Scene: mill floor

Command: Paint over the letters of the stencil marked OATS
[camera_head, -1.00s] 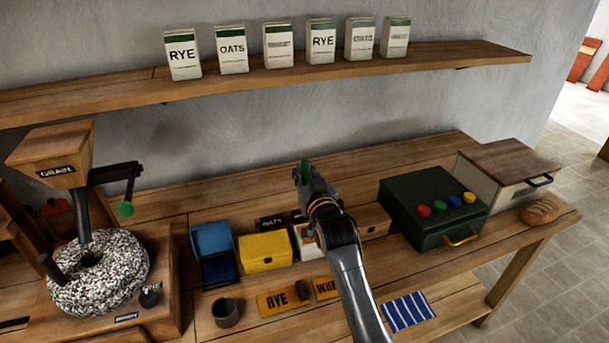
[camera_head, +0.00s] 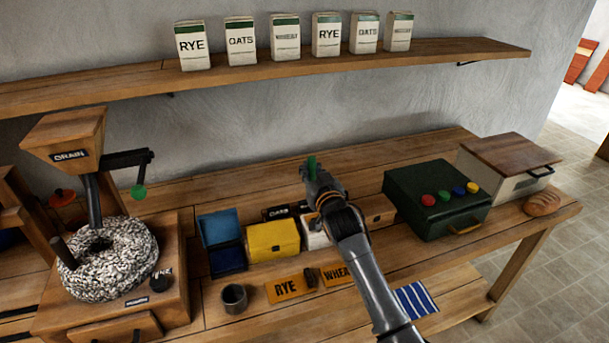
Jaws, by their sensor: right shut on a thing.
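Two orange stencils lie on the bench, one marked RYE (camera_head: 290,288) and one marked WHEAT (camera_head: 337,275), its right end hidden by my right arm. A dark piece marked OATS (camera_head: 281,211) shows behind the yellow box; its lower part is hidden, and I cannot tell whether it is a stencil. A small dark block (camera_head: 311,278) sits between the orange stencils. My right gripper (camera_head: 312,170) is above the back of the bench, shut on a small green thing (camera_head: 312,163), mostly hidden by the fingers. My left gripper is not in view.
A blue open box (camera_head: 221,229) and a yellow box (camera_head: 273,242) stand mid-bench, with a grey cup (camera_head: 234,298) in front. The grain mill (camera_head: 106,260) is left. A green case (camera_head: 436,199) with coloured knobs is right. Labelled bags (camera_head: 327,34) line the shelf.

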